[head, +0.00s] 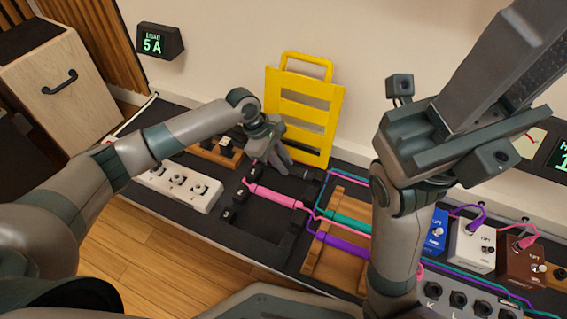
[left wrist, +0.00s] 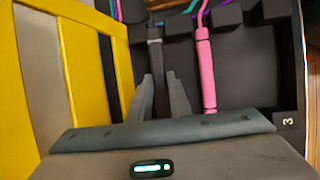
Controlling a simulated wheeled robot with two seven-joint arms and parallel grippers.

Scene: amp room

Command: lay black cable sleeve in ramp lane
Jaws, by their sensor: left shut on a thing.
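My left gripper (head: 283,168) is low over the upper part of the dark ramp (head: 262,226), beside the yellow rack. In the left wrist view its fingers (left wrist: 160,95) are shut on the black cable sleeve (left wrist: 156,55), which points away from the hand. I cannot tell whether the sleeve touches the ramp floor. A pink sleeve (head: 273,196) lies in the ramp's middle lane; it also shows in the left wrist view (left wrist: 206,75), right of the black one and apart from it. My right gripper (head: 465,125) is raised at the right; its jaw state is unclear.
The yellow rack (head: 305,120) stands close behind my left gripper. A wooden block (head: 330,262) holds teal (head: 347,222) and purple (head: 341,247) sleeves. A white power strip (head: 178,187) is at the left. Pedals, including a white one (head: 473,246), stand at the right with cables.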

